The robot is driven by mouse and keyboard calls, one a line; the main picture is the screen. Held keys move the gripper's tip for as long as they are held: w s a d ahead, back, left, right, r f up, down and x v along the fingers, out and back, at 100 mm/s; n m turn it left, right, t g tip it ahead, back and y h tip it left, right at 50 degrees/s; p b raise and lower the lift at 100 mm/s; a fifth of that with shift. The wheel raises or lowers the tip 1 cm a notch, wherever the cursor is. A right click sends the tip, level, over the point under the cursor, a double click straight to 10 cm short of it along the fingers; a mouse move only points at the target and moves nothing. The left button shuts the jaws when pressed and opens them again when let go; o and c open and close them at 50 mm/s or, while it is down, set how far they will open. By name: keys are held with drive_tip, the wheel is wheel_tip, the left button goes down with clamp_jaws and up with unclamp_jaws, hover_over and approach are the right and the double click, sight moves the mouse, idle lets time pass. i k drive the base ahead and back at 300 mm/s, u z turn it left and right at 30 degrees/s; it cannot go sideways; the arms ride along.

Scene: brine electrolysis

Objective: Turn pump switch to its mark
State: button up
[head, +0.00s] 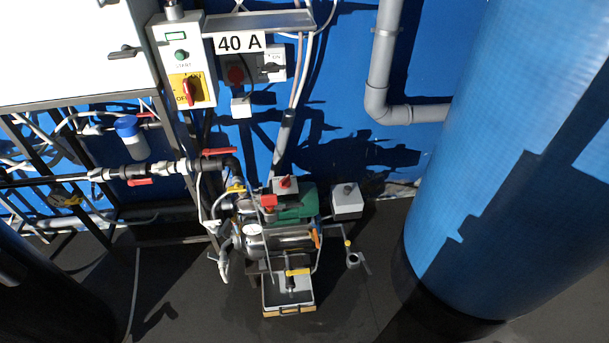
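The pump (293,212) stands low by the blue wall, with a green motor and a shiny metal body. A red knob (286,182) sits on a small grey box on top of the motor, and I take it for the pump switch. Its mark is too small to make out, so I cannot tell where the knob points against it. A separate grey box (347,202) with a dark knob stands right of the pump. My gripper is not in view.
A large blue tank (497,150) fills the right side. A control box (184,70) with a red-and-yellow rotary switch hangs at upper left, near the "40 A" sign (240,42). Pipes with red-handled valves (219,152) run left of the pump. Dark floor (350,290) in front is mostly clear.

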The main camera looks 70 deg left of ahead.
sight(284, 183)
drive_tip(key=i, duration=0.1)
drive_tip(key=u, duration=3.95)
drive_tip(key=i, duration=1.55)
drive_tip(key=z, duration=0.05)
